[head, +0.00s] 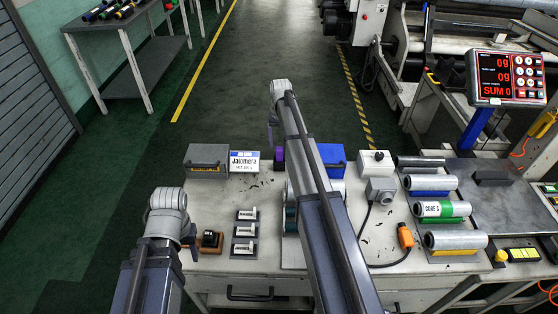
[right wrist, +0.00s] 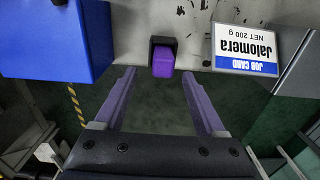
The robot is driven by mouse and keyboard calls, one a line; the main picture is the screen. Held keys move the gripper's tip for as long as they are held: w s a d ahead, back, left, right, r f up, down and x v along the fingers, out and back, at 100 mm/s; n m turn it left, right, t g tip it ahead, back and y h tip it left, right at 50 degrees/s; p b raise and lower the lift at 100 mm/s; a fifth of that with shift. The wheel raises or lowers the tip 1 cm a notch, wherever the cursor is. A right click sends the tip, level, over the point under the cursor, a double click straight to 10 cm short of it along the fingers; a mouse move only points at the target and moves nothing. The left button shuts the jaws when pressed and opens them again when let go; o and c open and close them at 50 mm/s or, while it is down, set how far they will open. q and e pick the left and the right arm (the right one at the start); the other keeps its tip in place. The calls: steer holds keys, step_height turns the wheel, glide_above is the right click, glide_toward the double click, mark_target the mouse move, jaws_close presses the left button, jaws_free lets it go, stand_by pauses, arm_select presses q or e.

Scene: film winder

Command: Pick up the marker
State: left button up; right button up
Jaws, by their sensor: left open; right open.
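A purple block-shaped piece, possibly the marker's cap, sits in a black holder at the table's far edge. The purple piece (right wrist: 163,62) shows at the upper middle of the right wrist view, and as a small purple patch (head: 280,153) in the head view. My right gripper (right wrist: 159,75) is open and empty, its fingertips just short of the purple piece and on either side of it. In the head view my right arm hides part of the area beside it. My left gripper (head: 191,246) is low at the table's left edge, near a small black-and-orange item (head: 210,239).
A job card (head: 245,161) and a grey box (head: 206,161) stand left of the purple piece, a blue bin (head: 331,158) right of it. Several small labelled blocks (head: 245,231) lie nearer. Film rolls (head: 440,209) lie in a rack at right.

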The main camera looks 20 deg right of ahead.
mark_target(279, 148)
steer(key=shift+s+a+f+b, duration=0.1)
steer(key=shift+a+f+b, duration=0.05)
steer(key=shift+f+b, duration=1.2)
steer(key=shift+a+f+b, duration=0.1)
steer(key=shift+f+b, duration=1.2)
steer(key=shift+r, duration=0.15)
steer(key=shift+c, duration=0.2)
jaws_close()
